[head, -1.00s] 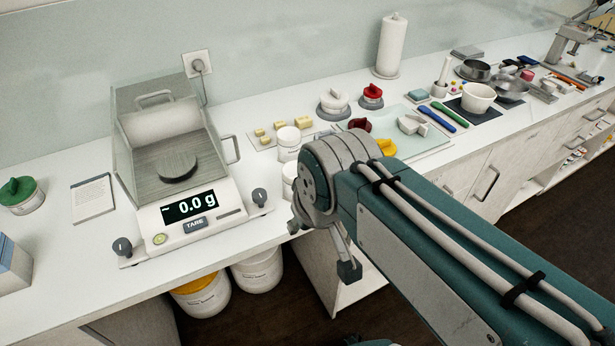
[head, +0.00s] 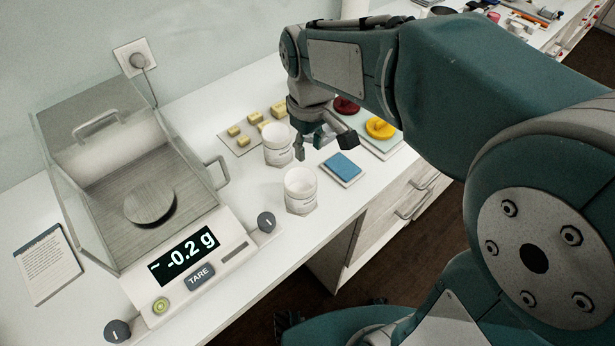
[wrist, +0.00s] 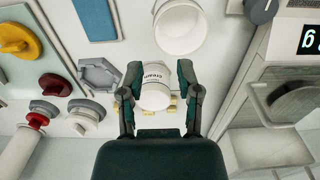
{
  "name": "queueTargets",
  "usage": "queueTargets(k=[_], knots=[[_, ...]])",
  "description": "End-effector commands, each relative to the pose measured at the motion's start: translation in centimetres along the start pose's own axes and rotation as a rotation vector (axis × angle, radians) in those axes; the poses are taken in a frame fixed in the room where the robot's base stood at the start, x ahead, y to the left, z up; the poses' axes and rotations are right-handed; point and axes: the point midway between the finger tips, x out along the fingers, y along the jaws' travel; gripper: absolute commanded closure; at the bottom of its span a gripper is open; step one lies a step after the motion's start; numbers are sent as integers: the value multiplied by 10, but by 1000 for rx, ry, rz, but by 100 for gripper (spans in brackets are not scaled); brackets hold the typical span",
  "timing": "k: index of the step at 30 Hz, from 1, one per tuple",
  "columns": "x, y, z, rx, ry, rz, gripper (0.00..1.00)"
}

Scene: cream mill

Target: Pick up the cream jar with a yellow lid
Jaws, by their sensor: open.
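My gripper (head: 322,144) is open above the counter, to the right of a white jar (head: 278,145). In the wrist view my open gripper (wrist: 160,78) shows a white jar with "cream" lettering (wrist: 155,92) between its fingers; contact cannot be told. A second white jar (head: 301,190) stands nearer the counter's front edge; its open top also shows in the wrist view (wrist: 180,28). A yellow lid with a knob (head: 381,128) lies on the pale board to the right, apart from both jars; it also shows in the wrist view (wrist: 17,40). I see no yellow lid on either jar.
A scale with a clear shield (head: 178,240) stands at left. A blue pad (head: 342,168) lies right of the nearer jar. Yellow blocks (head: 239,131) lie behind the jars. A dark red lid (head: 346,105) sits near the yellow one. The counter's front edge is close.

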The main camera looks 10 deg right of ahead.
Motion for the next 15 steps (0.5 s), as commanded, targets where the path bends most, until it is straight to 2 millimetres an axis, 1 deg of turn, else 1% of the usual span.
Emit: queueTargets(k=[2,9,15], knots=[[7,0,0,-3,-4,-2,56],[45,-2,-1,-2,-7,0,56],[62,-1,-2,-1,-5,1,56]])
